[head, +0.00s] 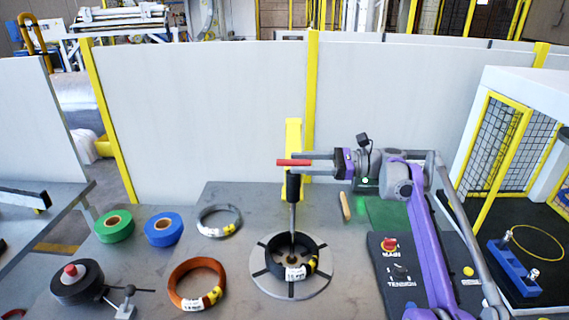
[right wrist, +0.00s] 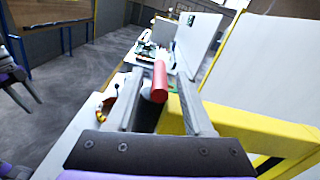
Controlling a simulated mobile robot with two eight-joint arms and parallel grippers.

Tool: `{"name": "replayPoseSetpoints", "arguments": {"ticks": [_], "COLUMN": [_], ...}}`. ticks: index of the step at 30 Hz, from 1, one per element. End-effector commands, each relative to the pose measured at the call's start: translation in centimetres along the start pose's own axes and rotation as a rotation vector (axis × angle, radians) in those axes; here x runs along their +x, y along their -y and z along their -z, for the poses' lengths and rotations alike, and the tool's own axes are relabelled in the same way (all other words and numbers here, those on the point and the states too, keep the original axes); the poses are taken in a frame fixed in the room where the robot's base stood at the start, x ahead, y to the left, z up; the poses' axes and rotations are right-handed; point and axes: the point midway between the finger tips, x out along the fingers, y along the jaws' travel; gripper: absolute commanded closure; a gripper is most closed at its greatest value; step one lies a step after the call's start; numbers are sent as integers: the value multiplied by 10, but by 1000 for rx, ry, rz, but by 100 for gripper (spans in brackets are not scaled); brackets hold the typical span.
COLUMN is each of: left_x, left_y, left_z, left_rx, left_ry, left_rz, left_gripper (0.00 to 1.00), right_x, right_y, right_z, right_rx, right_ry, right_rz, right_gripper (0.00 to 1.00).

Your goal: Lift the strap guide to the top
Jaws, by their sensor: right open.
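The strap guide stands at the yellow post (head: 293,130), with a red handle (head: 288,162) sticking out to the left, a black body (head: 293,187) and a thin rod reaching down into the black coil (head: 275,258). My right gripper (head: 303,164) comes from the right at the handle's height, its jaws open. In the right wrist view the red handle (right wrist: 160,76) shows between the two fingers, nearer the left one. I cannot tell whether a finger touches it.
The black coil lies on a round grey turntable (head: 312,283). An orange coil (head: 197,285), a grey coil (head: 219,221), green tape (head: 114,227) and blue tape (head: 164,230) lie to the left. A control panel (head: 400,275) is under my right arm. White panels (head: 200,110) stand behind.

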Motion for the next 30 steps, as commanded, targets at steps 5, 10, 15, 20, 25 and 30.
{"name": "replayPoseSetpoints", "arguments": {"ticks": [5,10,15,20,25,30], "left_x": [1,1,1,1,1,1], "left_y": [0,0,0,0,0,0], "left_z": [-1,-1,-1,-1,-1,-1], "left_rx": [0,0,0,0,0,0], "left_ry": [0,0,0,1,1,0], "left_rz": [0,0,0,0,0,0], "left_gripper": [50,50,50,50,50,50], "right_x": [29,42,44,44,44,44], "right_y": [0,0,0,0,0,0], "right_z": [0,0,0,0,0,0], "right_rx": [-1,-1,-1,-1,-1,-1], "right_ry": [0,-1,-1,-1,-1,-1], "right_rz": [-1,0,1,1,1,1], "right_gripper": [48,48,48,52,82,100]}}
